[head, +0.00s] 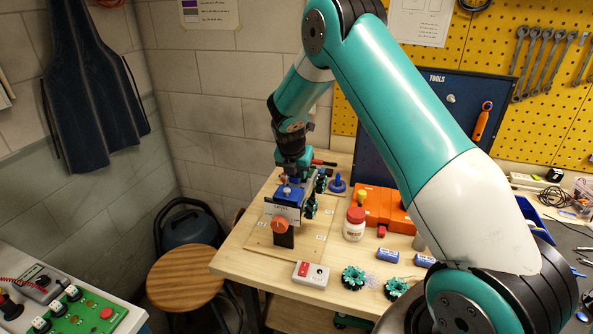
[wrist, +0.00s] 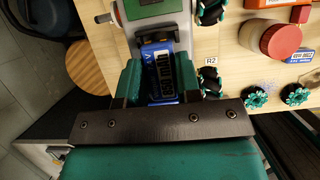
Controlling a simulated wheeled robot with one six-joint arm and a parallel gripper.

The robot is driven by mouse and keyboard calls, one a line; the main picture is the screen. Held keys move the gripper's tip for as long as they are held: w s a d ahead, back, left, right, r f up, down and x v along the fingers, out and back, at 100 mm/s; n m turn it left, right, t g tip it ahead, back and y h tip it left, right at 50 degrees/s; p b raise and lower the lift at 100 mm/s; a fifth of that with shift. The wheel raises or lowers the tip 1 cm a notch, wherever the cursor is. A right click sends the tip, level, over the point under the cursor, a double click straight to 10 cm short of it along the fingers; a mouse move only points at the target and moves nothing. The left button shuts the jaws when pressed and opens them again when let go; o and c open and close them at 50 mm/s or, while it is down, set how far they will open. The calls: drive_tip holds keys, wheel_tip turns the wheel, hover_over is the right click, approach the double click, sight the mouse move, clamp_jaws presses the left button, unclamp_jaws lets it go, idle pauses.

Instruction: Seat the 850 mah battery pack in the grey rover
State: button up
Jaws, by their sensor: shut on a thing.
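My gripper (wrist: 157,88) is shut on a blue battery pack (wrist: 160,70) with pale lettering, too small to read surely. In the head view my gripper (head: 291,172) is low over the rover on the left part of the bench. The grey rover (wrist: 158,10) has green-and-black wheels, and a dark bay frame (wrist: 156,36) lies just beyond the pack's far end. The pack lines up with this bay, but I cannot tell how deep it sits. My fingers and wrist hide the pack's near end and much of the rover.
A panel with an orange knob (head: 280,225) stands in front of the rover. A red-capped white jar (head: 354,224), an orange block (head: 383,203), two other blue packs (head: 388,255), a grey-and-red box (head: 311,274) and loose green wheels (head: 354,278) lie on the bench to the right and front.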

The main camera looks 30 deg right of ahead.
drive_tip(key=shift+f, duration=0.4)
drive_tip(key=shift+f, duration=0.35)
idle(0.4)
drive_tip(key=o, duration=1)
drive_tip(key=shift+c, duration=1.2)
drive_tip(key=shift+w+r+p, duration=0.1)
drive_tip(key=shift+r+p, duration=2.4)
drive_tip(key=shift+r, duration=1.05)
drive_tip(key=shift+a, duration=0.1)
